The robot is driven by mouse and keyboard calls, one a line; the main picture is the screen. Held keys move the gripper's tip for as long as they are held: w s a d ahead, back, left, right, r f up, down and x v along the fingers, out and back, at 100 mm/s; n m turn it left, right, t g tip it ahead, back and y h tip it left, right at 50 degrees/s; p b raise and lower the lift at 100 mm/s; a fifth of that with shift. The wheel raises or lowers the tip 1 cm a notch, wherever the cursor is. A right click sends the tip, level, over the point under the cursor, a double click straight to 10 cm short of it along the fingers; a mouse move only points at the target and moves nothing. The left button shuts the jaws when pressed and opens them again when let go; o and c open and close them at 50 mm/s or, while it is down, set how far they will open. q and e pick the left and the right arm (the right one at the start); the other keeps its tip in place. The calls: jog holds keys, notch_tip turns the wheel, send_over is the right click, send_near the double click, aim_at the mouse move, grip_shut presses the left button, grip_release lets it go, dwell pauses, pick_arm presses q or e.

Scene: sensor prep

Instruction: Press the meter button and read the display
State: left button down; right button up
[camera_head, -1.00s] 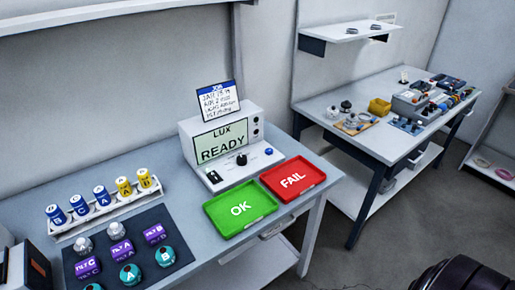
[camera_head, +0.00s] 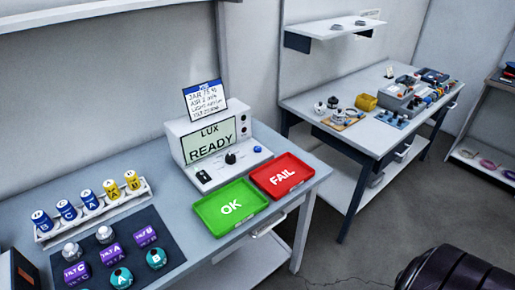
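The white meter (camera_head: 178,143) stands at the back of the near bench, left of the picture's middle. Its pale green display (camera_head: 209,141) reads "LUX" and "READY". On its sloped front are a black knob (camera_head: 230,158), a small blue button (camera_head: 257,149) and a black switch-like part (camera_head: 203,176). A card with a blue header (camera_head: 206,101) stands on top; its small writing is hard to read. Neither of my grippers is in view, and nothing touches the meter.
A green OK tray (camera_head: 231,221) and red FAIL tray (camera_head: 283,188) lie before the meter. A rack (camera_head: 97,214) of blue and yellow jars and a dark mat (camera_head: 172,234) with purple, teal and white pieces are left. A second bench (camera_head: 330,112) stands right, across open floor.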

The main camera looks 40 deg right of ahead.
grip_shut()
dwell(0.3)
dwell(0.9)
